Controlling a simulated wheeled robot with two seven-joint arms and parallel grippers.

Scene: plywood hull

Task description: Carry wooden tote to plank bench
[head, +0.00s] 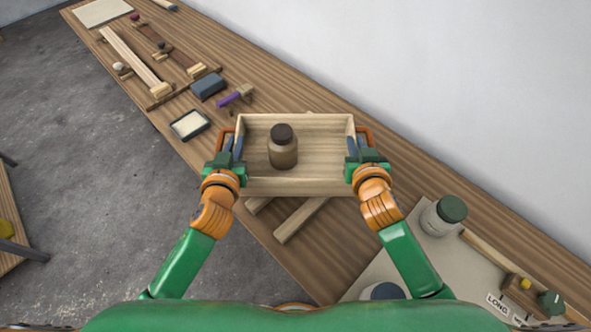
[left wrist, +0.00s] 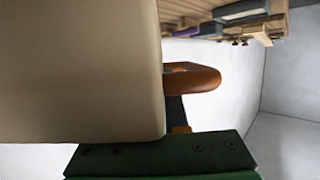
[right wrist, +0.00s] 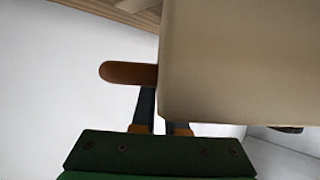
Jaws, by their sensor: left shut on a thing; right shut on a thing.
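The wooden tote (head: 300,187) is a shallow open box of pale wood with an orange-brown handle at each end. A brown jar with a dark lid (head: 283,147) stands upright in it. My left gripper (head: 236,145) is shut on the tote's left handle, which also shows in the left wrist view (left wrist: 192,78). My right gripper (head: 354,146) is shut on the right handle, which shows in the right wrist view (right wrist: 128,73). The tote is over a long plank-topped bench (head: 340,250); whether it touches anything beneath is hidden. I cannot tell whether this is the plank bench.
Two wooden strips (head: 301,219) lie just below the tote. A framed tray (head: 189,124), a blue block (head: 208,87) and a purple-handled tool (head: 233,97) lie up and left. A green-lidded jar (head: 443,214) stands on a pale sheet at right. A stool (head: 12,215) edges in at left.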

